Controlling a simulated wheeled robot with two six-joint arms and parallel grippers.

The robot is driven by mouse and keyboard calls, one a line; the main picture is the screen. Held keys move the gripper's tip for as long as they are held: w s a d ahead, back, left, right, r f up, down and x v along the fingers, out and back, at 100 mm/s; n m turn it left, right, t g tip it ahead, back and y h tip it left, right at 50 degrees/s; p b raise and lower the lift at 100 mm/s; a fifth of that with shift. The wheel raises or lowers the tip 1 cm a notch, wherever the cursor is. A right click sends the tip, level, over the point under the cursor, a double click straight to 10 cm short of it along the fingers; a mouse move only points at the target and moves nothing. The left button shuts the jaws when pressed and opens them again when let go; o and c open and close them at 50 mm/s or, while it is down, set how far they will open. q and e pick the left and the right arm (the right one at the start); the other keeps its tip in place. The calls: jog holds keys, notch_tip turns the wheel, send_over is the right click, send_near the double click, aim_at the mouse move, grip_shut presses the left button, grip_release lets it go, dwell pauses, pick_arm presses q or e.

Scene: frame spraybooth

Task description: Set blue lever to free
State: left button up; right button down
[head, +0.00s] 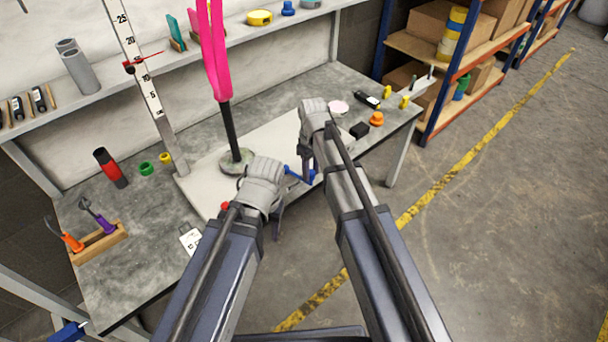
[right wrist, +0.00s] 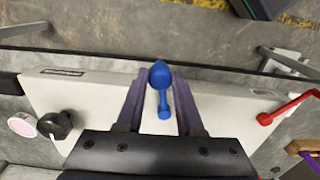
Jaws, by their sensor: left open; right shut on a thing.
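The blue lever (head: 301,176) is on the front edge of the pale panel (head: 205,190), partly hidden by my arms in the head view. In the right wrist view the blue lever (right wrist: 160,92) lies between the two fingers of my right gripper (right wrist: 159,80), with its rounded end toward the fingertips. My right gripper (head: 306,172) is shut on it. My left gripper (head: 277,222) is open and empty, at the panel's front to the left of the lever. Its fingers are mostly hidden behind its wrist. No lever position marking is readable.
A red lever (right wrist: 288,107) and a black knob (right wrist: 57,124) flank the blue lever on the panel. A round base with a black post and pink strips (head: 216,60) stands behind my left gripper. A wooden tool holder (head: 100,243) is at the left.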

jog(key=shift+w+d+n, duration=0.35)
jog(key=shift+w+n, duration=0.3)
jog(key=shift+n, duration=0.2)
jog(key=shift+w+d+n, duration=0.4)
jog(key=shift+w+n, duration=0.25)
jog(key=shift+n, duration=0.15)
jog(key=shift+w+d+n, duration=0.35)
jog(key=shift+w+n, duration=0.3)
jog(key=shift+n, duration=0.2)
jog(key=c, duration=0.5)
grip_release()
jog(key=shift+r, duration=0.15)
notch_tip(320, 180, up, 8)
jog(key=p, duration=0.8)
jog(key=shift+f, duration=0.2)
